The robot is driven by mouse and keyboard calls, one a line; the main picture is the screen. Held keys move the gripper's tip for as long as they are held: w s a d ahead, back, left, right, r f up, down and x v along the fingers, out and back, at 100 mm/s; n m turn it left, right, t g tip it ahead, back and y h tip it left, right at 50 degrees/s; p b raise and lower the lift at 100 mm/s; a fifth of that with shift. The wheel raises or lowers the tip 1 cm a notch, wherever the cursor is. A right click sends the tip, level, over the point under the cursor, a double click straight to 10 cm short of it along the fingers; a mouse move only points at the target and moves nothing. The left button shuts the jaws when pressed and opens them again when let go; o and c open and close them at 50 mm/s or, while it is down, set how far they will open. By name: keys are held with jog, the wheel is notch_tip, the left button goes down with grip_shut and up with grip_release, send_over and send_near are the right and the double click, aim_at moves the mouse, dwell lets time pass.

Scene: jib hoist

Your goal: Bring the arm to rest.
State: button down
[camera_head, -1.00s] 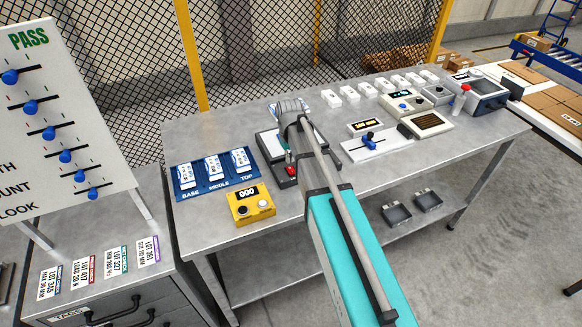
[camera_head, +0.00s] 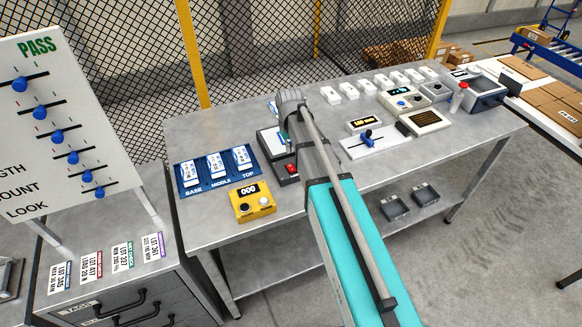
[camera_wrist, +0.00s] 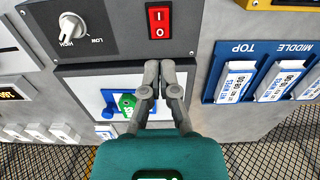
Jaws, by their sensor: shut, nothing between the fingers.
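My gripper (camera_wrist: 163,72) shows in the wrist view with its two grey fingers together and nothing between them. The fingertips are over the near edge of a dark grey unit with a HIGH/LOW knob (camera_wrist: 72,27) and a red rocker switch (camera_wrist: 159,22). I cannot tell whether they touch it. Behind the fingers is a white plate with a blue part (camera_wrist: 113,101) and a green tag (camera_wrist: 127,103). In the head view my arm reaches over the metal bench (camera_head: 228,128), and its own links hide the fingers.
A yellow counter (camera_head: 252,203) sits close left of my arm. A blue-handled slider (camera_head: 368,138) and several white blocks (camera_head: 377,80) stand right. A PASS board (camera_head: 62,120) stands on the left cabinet.

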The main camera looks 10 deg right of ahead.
jog(key=s+d+m, duration=0.1)
jog(key=s+d, duration=0.2)
jog(key=s, duration=0.6)
jog(key=s+d+m, duration=0.2)
jog(key=s+d, duration=0.1)
jog(key=s, duration=0.6)
jog(key=shift+s, duration=0.25)
jog(key=shift+a, duration=0.1)
